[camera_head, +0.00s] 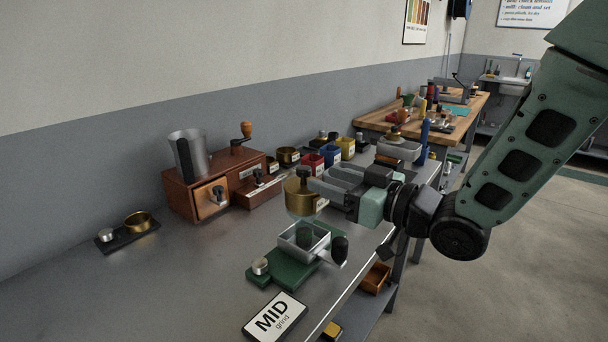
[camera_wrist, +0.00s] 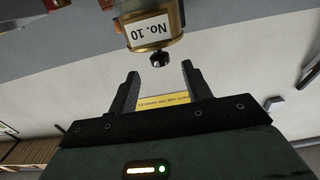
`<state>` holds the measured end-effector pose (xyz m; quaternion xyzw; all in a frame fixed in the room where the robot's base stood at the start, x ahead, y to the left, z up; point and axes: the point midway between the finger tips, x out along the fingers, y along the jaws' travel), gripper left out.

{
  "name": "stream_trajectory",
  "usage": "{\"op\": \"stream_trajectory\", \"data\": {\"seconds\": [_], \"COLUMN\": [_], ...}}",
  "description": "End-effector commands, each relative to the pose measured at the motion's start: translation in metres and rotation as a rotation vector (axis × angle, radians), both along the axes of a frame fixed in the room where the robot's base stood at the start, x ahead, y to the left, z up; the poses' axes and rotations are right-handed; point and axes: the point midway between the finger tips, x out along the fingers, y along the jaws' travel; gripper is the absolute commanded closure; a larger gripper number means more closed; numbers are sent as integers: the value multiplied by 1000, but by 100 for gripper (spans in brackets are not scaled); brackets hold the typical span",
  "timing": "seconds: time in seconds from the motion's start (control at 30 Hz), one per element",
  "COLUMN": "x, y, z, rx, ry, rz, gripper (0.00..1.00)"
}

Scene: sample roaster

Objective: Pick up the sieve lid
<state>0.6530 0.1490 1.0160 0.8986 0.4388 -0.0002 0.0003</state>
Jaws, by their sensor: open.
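A brass sieve (camera_head: 298,199) stands on the grey metal bench, topped by a lid with a dark knob (camera_head: 303,173). In the wrist view the brass sieve (camera_wrist: 155,32) appears upside down with a "No. 10" label, and the black lid knob (camera_wrist: 159,58) points towards my gripper. My gripper (camera_head: 318,188) is just right of the lid in the head view, roughly level with its top. In the wrist view my gripper (camera_wrist: 160,78) is open and empty, with the knob slightly beyond its fingertips and nearly centred.
A green stand with a metal tray (camera_head: 303,238) is in front, near a "MID grind" sign (camera_head: 272,318). A wooden drawer box (camera_head: 212,185) stands behind left, and red, blue and yellow bins (camera_head: 330,156) behind. The bench's left front is clear.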

Motion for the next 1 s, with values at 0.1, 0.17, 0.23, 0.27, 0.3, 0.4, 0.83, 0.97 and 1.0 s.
{"op": "stream_trajectory", "data": {"seconds": [0.1,0.17,0.23,0.27,0.3,0.4,0.83,0.97,1.0], "x": [6,8,11,13,16,26,40,40,40], "y": [9,11,15,17,22,34,51,51,51], "z": [0,0,1,1,2,3,1,1,1], "rx": [1,1,1,0,0,1,1,1,1], "ry": [0,-1,-1,0,0,0,1,1,1], "rz": [1,0,1,1,2,2,-1,-1,-1], "gripper": [51,51,51,51,51,51,51,82,93]}}
